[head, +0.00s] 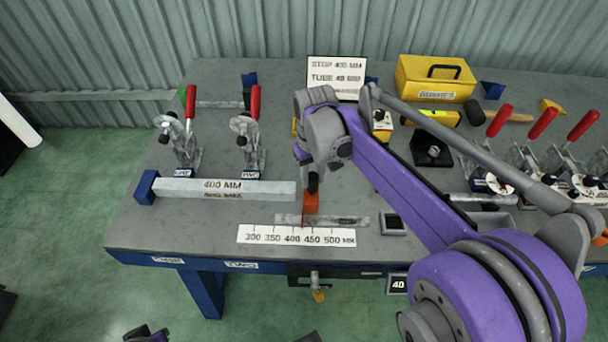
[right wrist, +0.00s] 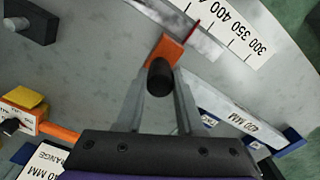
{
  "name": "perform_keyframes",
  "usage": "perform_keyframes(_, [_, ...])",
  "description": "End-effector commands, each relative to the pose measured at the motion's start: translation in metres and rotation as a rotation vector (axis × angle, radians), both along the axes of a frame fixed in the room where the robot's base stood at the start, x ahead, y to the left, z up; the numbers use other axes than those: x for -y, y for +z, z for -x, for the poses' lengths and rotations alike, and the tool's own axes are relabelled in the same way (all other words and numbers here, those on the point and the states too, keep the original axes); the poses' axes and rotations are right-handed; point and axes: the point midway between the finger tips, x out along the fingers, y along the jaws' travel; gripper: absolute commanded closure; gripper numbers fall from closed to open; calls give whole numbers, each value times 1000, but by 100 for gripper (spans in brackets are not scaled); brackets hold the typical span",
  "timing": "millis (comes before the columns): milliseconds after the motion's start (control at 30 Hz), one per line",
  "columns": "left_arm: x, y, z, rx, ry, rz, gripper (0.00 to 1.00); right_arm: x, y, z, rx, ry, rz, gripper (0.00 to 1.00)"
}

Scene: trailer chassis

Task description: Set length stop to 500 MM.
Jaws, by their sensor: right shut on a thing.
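The length stop is an orange slider (head: 311,203) with a black knob (right wrist: 160,78) on top. It sits on a metal rail (head: 347,221) behind the white scale (head: 296,235), marked 300 to 500 MM. Its red pointer (right wrist: 197,25) stands past the 400 mark, between 400 and 450 as far as I can tell. My right gripper (head: 312,182) is shut on the knob from above; its two fingers flank it in the right wrist view. A dark purple part at the bottom edge of the head view may be my left gripper (head: 148,334); its jaws are not readable.
A grey bar marked 400 MM (head: 225,190) lies left of the slider. Red-handled clamps (head: 187,135) stand behind it, and several more at right. A sign (head: 337,77), a yellow box (head: 436,79) and a hammer (head: 508,117) lie toward the back.

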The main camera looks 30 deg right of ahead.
Motion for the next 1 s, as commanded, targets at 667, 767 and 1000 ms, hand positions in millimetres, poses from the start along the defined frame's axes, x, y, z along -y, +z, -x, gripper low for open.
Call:
perform_keyframes(667, [0, 8, -1, 3, 0, 0, 100, 70, 1, 42, -2, -2, 7, 100])
perform_keyframes(767, [0, 8, -1, 3, 0, 0, 100, 70, 1, 43, -2, -2, 7, 51])
perform_keyframes(1000, [0, 8, -1, 3, 0, 0, 100, 69, 0, 42, -1, -1, 4, 33])
